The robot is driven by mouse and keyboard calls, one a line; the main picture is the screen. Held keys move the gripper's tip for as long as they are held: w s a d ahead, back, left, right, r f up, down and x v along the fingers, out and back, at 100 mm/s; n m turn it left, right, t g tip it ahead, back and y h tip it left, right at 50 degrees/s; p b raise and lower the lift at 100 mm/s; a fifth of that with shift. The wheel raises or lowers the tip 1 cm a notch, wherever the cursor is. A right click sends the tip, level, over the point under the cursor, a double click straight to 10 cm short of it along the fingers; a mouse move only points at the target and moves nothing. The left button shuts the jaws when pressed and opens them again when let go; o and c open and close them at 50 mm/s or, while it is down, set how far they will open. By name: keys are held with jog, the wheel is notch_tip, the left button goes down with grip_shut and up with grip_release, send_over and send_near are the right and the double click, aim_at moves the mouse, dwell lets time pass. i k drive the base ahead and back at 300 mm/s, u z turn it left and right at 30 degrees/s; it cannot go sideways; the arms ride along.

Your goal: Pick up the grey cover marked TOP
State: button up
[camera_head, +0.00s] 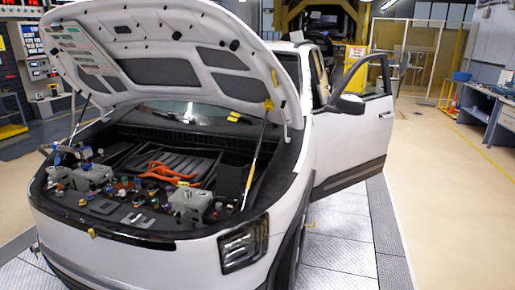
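The white car's open engine bay (175,138) is in the left half of the head view. Several grey parts show in it. A grey block (189,201) is at the front right of the bay, and another grey block (92,177) is at the left. A flat dark grey plate (138,220) with small pale marks lies near the front edge. The TOP marking is too small to read on any part, so I cannot tell which is the grey cover. My gripper is not seen in this view.
The raised hood (172,60) overhangs the bay, with a prop rod (254,160) at its right. Orange cables (165,172) and several small coloured caps crowd the bay. The car's front door (352,130) stands open. A workbench (487,112) is at right; beige floor (450,210) before it is clear.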

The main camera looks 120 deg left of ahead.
aim_at(139, 220)
jog(key=u, duration=3.9)
jog(key=i, duration=0.1)
jog(key=z, duration=2.3)
jog(key=k, duration=0.15)
jog(key=u, duration=2.35)
jog(key=i, duration=0.35)
jog(key=u, duration=0.15)
jog(key=k, duration=0.8)
jog(key=z, duration=0.2)
jog(key=i, duration=0.85)
jog(key=u, duration=0.1)
